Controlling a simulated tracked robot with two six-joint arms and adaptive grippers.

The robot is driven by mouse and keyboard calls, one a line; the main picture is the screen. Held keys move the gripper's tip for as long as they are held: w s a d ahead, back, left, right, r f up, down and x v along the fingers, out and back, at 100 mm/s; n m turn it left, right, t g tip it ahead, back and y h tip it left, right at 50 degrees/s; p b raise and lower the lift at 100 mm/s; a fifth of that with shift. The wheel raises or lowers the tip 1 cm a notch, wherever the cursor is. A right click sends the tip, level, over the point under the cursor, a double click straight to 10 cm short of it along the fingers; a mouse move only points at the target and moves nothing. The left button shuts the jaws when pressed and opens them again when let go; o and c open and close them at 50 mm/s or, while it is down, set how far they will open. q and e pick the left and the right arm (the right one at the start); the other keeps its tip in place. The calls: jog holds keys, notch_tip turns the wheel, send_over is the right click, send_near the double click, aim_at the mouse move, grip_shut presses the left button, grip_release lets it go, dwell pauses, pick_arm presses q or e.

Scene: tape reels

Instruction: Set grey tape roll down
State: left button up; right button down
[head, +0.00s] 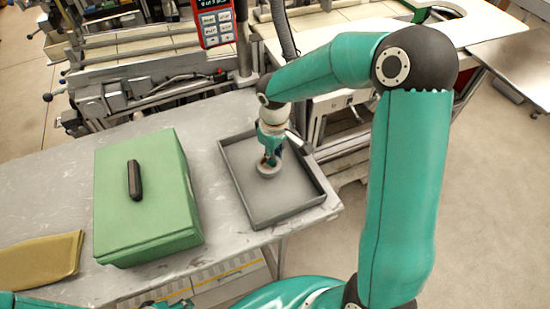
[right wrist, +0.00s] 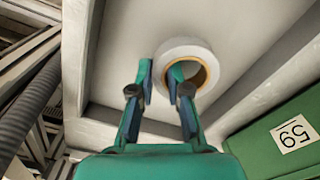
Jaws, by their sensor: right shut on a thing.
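The grey tape roll (head: 268,171) is inside the grey tray (head: 229,173), low over its floor or on it; I cannot tell if it touches. My right gripper (head: 270,158) comes down on it from above. In the right wrist view, the pale grey roll (right wrist: 188,47) shows a brown inner core. My right gripper (right wrist: 164,78) is shut on the roll's wall, one finger in the hole and one outside. A small dark teal part at the head view's bottom edge may be my left gripper (head: 166,303); its jaws are unclear.
A green box (head: 150,220) with a black handle stands left of the tray. A mustard folder (head: 40,262) lies at the table's left front. The tray floor around the roll is clear. A red keypad device (head: 214,22) and machinery stand behind the table (head: 75,165).

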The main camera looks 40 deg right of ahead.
notch_tip(320, 180, down, 2)
jog(key=shift+f, duration=0.1)
jog(key=c, duration=1.1)
grip_release()
jog(key=shift+c, duration=0.2)
